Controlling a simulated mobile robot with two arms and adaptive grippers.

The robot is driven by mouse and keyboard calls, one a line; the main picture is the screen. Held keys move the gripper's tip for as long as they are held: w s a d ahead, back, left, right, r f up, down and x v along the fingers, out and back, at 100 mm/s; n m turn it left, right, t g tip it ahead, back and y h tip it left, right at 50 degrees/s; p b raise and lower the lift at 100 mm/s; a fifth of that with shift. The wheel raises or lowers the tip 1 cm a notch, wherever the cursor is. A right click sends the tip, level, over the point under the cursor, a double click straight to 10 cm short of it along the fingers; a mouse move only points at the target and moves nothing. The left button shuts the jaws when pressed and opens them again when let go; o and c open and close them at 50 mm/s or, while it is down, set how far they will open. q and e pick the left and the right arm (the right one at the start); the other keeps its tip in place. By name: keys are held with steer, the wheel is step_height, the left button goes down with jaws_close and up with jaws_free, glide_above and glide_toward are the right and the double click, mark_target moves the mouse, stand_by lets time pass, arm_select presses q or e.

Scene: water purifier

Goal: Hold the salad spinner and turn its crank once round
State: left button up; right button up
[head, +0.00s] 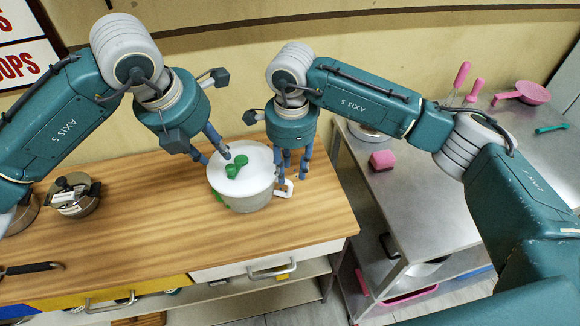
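The salad spinner (242,196) is a white bowl with a white lid on the wooden counter. Its green crank (236,167) lies on top of the lid, and a white handle (284,188) sticks out on its right side. My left gripper (215,158) is at the lid's upper left edge, fingers spread and pointing down, close to the crank. My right gripper (291,174) is at the spinner's right side, fingers apart and pointing down just above the handle. I cannot tell whether either gripper touches the spinner. I see nothing held between the fingers.
A metal pot (74,195) stands to the left on the wooden counter (140,215), with a dark-handled pan at the front left. The counter in front of the spinner is clear. A steel table (425,205) on the right holds a pink block (382,160) and a pink strainer (532,92).

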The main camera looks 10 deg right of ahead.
mark_target(290, 192)
steer(key=f, duration=1)
steer(key=shift+w+f, duration=0.25)
steer(key=shift+f, duration=0.05)
steer(key=shift+c, duration=0.2)
jaws_close()
stand_by(0.4)
